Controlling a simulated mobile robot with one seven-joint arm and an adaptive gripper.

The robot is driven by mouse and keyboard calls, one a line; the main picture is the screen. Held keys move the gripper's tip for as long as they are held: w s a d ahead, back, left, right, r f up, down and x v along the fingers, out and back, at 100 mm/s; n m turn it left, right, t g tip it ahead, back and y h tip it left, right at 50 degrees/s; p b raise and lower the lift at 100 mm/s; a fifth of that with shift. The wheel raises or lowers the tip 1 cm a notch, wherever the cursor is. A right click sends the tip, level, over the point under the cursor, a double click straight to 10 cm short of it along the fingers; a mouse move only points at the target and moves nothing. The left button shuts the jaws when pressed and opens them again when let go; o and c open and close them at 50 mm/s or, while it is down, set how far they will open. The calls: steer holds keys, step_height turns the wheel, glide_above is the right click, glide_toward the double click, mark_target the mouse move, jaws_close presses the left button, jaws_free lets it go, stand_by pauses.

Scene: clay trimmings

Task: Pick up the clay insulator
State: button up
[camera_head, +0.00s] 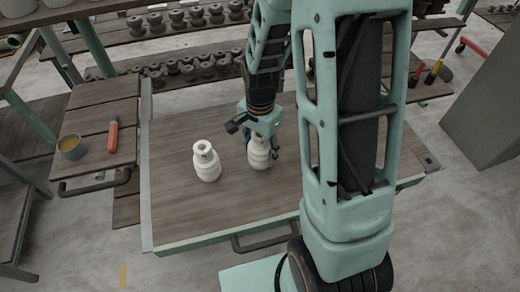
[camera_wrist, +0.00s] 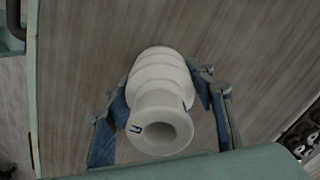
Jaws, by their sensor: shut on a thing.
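Two white ribbed clay insulators are in the head view. One insulator (camera_head: 206,162) stands upright and free on the wooden table (camera_head: 175,215). The other insulator (camera_head: 257,153) is to its right, at my gripper (camera_head: 262,148), and is partly hidden by it. In the wrist view the held insulator (camera_wrist: 162,95) lies between my gripper's two blue-padded fingers (camera_wrist: 160,120), with its hollow open end facing the camera and small dark marks on its rim. My gripper is shut on it. I cannot tell whether its base touches the table.
A side table at the left holds a grey cup (camera_head: 72,147) with yellowish contents and a red-handled tool (camera_head: 113,136). Racks with several dark round pieces (camera_head: 185,68) stand behind. A grey block (camera_head: 490,110) is at the right. The table's front left is clear.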

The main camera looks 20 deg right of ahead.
steer(key=shift+c, duration=1)
steer(key=shift+r, duration=0.2)
